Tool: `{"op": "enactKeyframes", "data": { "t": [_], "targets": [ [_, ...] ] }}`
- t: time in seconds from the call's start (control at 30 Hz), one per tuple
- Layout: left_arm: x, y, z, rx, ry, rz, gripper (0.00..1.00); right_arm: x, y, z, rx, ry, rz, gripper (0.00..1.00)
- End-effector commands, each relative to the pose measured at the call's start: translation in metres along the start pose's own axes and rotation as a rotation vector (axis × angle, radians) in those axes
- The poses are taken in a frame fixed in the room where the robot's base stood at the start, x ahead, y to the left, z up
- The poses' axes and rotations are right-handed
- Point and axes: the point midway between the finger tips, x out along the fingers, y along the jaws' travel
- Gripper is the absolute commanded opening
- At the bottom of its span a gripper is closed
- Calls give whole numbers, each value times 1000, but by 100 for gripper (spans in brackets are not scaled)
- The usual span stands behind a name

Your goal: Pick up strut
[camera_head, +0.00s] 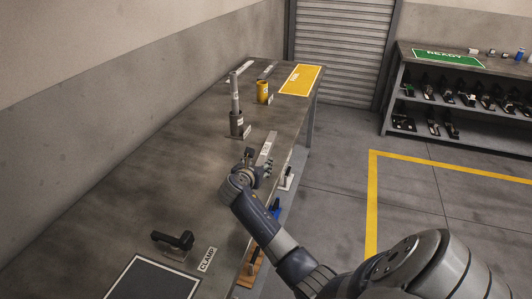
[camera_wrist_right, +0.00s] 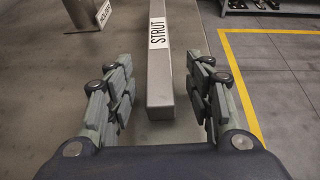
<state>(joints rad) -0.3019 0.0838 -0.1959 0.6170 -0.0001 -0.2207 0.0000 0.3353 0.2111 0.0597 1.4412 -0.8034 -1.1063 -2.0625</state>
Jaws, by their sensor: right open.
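The strut (camera_wrist_right: 159,72) is a long grey square bar with a white label reading STRUT. In the head view the strut (camera_head: 266,146) lies near the right edge of the long workbench (camera_head: 130,190). My right gripper (camera_head: 257,164) is at the strut's near end. In the right wrist view its open fingers (camera_wrist_right: 160,88) appear on either side of the bar, with gaps on both sides. I cannot tell how far above the bar they are. My left gripper is not in view.
A grey cylinder holder with a rod (camera_head: 236,122), a yellow cylinder (camera_head: 262,91) and a yellow mat (camera_head: 300,79) are farther along the bench. A black clamp (camera_head: 173,241) and dark mat (camera_head: 152,281) are nearer. A shelf unit (camera_head: 455,100) stands at right.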

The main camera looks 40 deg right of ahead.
Motion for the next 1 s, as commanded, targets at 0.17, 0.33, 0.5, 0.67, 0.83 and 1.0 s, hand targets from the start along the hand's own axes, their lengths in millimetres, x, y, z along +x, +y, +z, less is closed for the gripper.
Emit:
{"op": "enactKeyframes", "data": {
  "t": [0.17,0.33,0.5,0.67,0.83,1.0],
  "targets": [
    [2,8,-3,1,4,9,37,15,0,0,-1,0,0,48],
    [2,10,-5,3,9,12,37,16,1,0,-1,-1,1,48],
    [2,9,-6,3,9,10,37,16,1,0,-1,0,1,23],
    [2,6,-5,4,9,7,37,16,1,0,-1,0,1,0],
    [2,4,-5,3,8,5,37,15,1,1,0,-3,2,0],
    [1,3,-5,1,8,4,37,14,1,4,0,-3,2,0]
  ]
}}
